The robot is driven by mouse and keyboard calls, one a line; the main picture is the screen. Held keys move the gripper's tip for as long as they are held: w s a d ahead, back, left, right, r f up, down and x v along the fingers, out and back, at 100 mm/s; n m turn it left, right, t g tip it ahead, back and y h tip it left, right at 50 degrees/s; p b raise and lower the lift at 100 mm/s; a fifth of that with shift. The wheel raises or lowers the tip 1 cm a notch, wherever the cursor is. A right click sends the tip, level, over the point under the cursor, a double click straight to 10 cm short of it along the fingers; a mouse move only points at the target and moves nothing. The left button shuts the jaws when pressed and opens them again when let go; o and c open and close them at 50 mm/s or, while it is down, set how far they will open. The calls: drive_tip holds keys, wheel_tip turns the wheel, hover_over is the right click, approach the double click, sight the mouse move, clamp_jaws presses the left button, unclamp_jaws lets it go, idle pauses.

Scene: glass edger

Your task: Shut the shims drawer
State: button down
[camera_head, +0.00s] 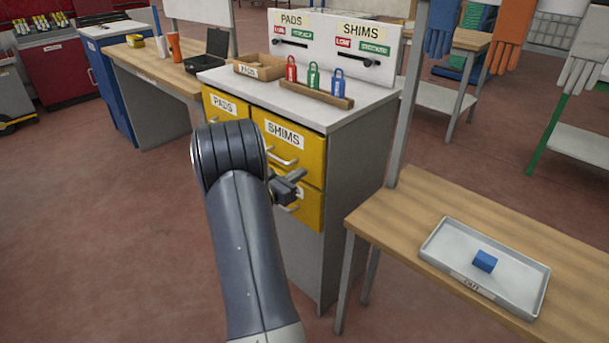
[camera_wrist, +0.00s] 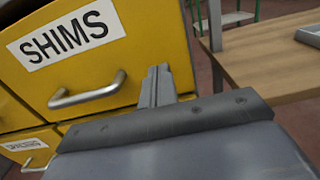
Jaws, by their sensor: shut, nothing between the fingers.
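The yellow SHIMS drawer (camera_head: 312,157) is at the upper right of the cabinet front, with a white label and a silver bar handle (camera_head: 281,158). Its front looks flush, or nearly so, under the worktop; a small remaining gap cannot be ruled out. In the wrist view the drawer front (camera_wrist: 150,40) fills the upper left, with its handle (camera_wrist: 88,92) left of the fingers. My gripper (camera_head: 301,176) is shut and empty, low in front of the drawer's right part. Its closed fingers also show in the wrist view (camera_wrist: 157,80). Contact with the front cannot be told.
A lower yellow drawer (camera_wrist: 40,145), also labelled SHIMS, sits below; the PADS drawer (camera_head: 226,110) is to the left. A wooden table (camera_head: 400,215) with a grey tray (camera_head: 450,250) holding a blue block (camera_head: 485,261) stands close on the right. Floor at left is clear.

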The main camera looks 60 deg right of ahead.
drive_tip(key=v, duration=1.1)
drive_tip(key=shift+w+f, duration=0.1)
drive_tip(key=x, duration=1.3)
drive_tip(key=shift+d, duration=0.35)
